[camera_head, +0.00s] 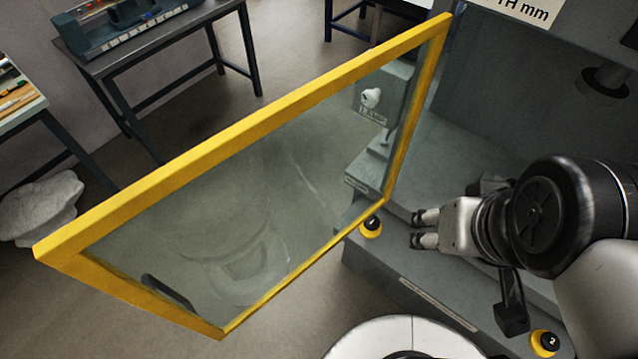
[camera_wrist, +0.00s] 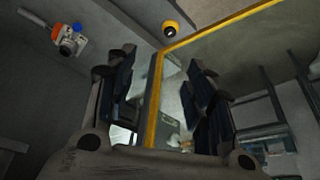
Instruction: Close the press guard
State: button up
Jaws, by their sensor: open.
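The press guard (camera_head: 245,95) is a clear panel in a yellow frame. It stands swung open, reaching out to the left from its upright edge beside the press (camera_head: 480,150). A dark handle (camera_head: 168,292) sits near its lower free corner. My gripper (camera_head: 416,229) is open and empty, right of the guard's press-side upright, over the front of the press. In the wrist view, the guard's yellow frame (camera_wrist: 153,105) shows beyond and between the open fingers (camera_wrist: 162,75). I cannot tell how far apart they are, but no contact shows.
A yellow button marked 1 (camera_head: 371,227) and one marked 2 (camera_head: 544,343) sit on the press's front ledge. A table with a blue machine (camera_head: 130,30) stands at the back left. A white sack (camera_head: 40,208) lies on the floor.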

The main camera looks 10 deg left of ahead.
aim_at(65, 250)
jog(key=k+l+z, duration=0.1)
jog(key=k+z, duration=0.15)
jog(key=k, duration=0.35)
jog(key=k+l+z, duration=0.2)
jog(key=k, duration=0.4)
jog(key=j+z, duration=0.75)
jog(key=k+j+z, duration=0.1)
jog(key=j+z, duration=0.25)
jog(key=k+j, duration=0.1)
jog(key=j, duration=0.25)
jog(key=k+j, duration=0.15)
jog(key=j, duration=0.25)
jog(key=k+j, duration=0.1)
jog(key=j, duration=0.25)
jog(key=k+j, duration=0.1)
jog(key=j, duration=0.3)
jog(key=k+j+z, duration=0.1)
jog(key=j, duration=0.25)
jog(key=k+j, duration=0.15)
jog(key=j, duration=0.25)
